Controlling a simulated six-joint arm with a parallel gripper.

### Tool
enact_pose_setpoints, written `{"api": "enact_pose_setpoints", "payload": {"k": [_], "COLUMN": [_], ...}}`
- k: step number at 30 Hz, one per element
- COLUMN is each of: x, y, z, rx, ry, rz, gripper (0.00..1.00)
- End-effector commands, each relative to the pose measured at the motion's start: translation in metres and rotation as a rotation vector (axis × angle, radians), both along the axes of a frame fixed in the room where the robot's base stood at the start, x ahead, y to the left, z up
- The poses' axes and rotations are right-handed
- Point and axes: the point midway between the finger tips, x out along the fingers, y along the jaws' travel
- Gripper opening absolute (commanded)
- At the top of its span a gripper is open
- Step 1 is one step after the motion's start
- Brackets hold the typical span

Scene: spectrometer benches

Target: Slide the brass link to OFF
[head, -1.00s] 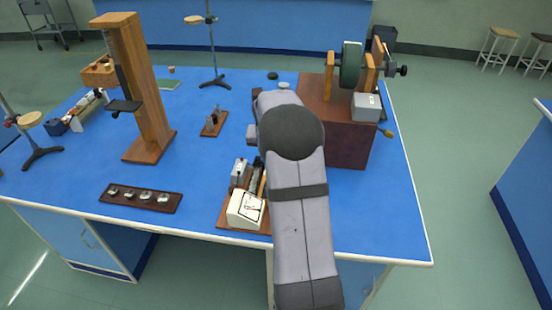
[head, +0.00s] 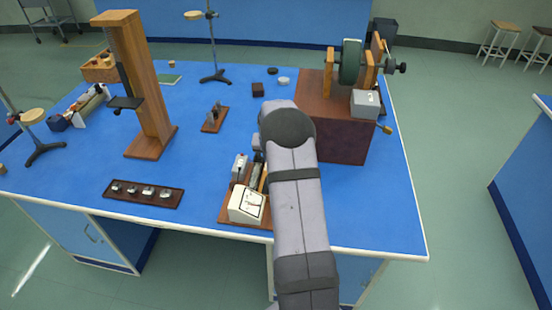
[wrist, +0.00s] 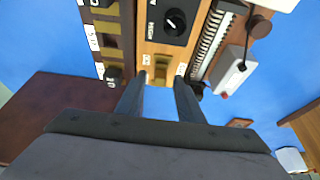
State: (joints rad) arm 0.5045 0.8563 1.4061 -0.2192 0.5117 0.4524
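In the wrist view, a small brass link (wrist: 161,68) sits in a wooden panel (wrist: 171,50), below a black dial (wrist: 172,20). A small pale label lies on either side of it; I cannot read them reliably. My gripper (wrist: 161,80) is open, with its two dark fingers apart and the tips close to the link, one toward each side. I see nothing held between them, and I cannot tell whether either tip touches. In the head view my arm hides the gripper and the link.
A white meter (head: 248,205) stands on a board near the bench's front edge. A dark red box (head: 338,135) carrying a wheel assembly stands right of my arm. A tall wooden stand (head: 145,90) and a strip of knobs (head: 144,194) are left. Blue bench between them is clear.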

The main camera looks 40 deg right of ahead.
Motion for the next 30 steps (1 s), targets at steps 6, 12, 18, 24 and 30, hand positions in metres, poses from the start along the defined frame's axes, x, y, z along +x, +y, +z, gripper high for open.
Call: {"api": "enact_pose_setpoints", "payload": {"k": [6,12,18,24,30], "x": [0.001,0.001,0.001,0.005,0.019], "y": [-0.001,-0.001,-0.001,-0.005,-0.018], "z": [-0.004,-0.004,-0.004,-0.005,-0.005], "rx": [0.0,0.0,0.0,0.0,-0.002], "ry": [-0.001,-0.001,-0.001,-0.001,-0.003], "rz": [0.0,0.0,0.0,-0.001,-0.002], "gripper": [0.34,0.3,0.0,0.0,0.0]}}
